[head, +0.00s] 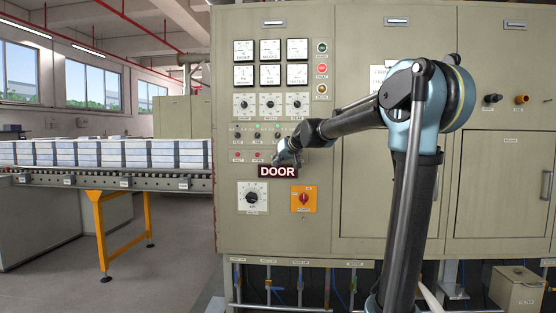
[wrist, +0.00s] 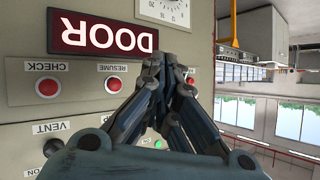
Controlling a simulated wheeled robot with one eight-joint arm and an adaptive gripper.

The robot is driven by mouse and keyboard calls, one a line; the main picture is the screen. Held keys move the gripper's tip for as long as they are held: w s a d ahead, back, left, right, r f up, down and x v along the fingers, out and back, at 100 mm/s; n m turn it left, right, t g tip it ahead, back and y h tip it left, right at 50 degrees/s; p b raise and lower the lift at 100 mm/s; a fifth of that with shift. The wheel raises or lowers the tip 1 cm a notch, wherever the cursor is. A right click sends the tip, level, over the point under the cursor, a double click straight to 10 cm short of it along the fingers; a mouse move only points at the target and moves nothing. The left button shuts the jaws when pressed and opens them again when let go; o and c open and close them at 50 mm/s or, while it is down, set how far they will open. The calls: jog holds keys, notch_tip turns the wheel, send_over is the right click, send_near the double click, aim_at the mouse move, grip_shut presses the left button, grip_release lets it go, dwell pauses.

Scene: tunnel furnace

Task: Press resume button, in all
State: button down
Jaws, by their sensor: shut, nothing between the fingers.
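The gap to the panel cannot be told. In the head view, my gripper (head: 285,157) is just above the DOOR sign (head: 277,171) and appears to cover the RESUME button.
A red CHECK button (wrist: 47,87) sits left of RESUME in the wrist view, with a VENT knob (wrist: 53,147) below it. The head view shows a dial (head: 252,197) and an orange switch (head: 303,199) under the sign. A conveyor (head: 110,178) runs left of the cabinet.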

jog(key=shift+w, duration=0.1)
jog(key=w, duration=0.8)
jog(key=shift+w+d, duration=0.2)
jog(key=shift+w, duration=0.1)
jog(key=shift+w, duration=0.1)
dwell(1.4)
jog(key=shift+w, duration=0.25)
jog(key=shift+w+r, duration=0.1)
jog(key=shift+w, duration=0.4)
dwell(0.9)
dwell(0.3)
jog(key=shift+s, duration=0.95)
jog(key=shift+s, duration=0.1)
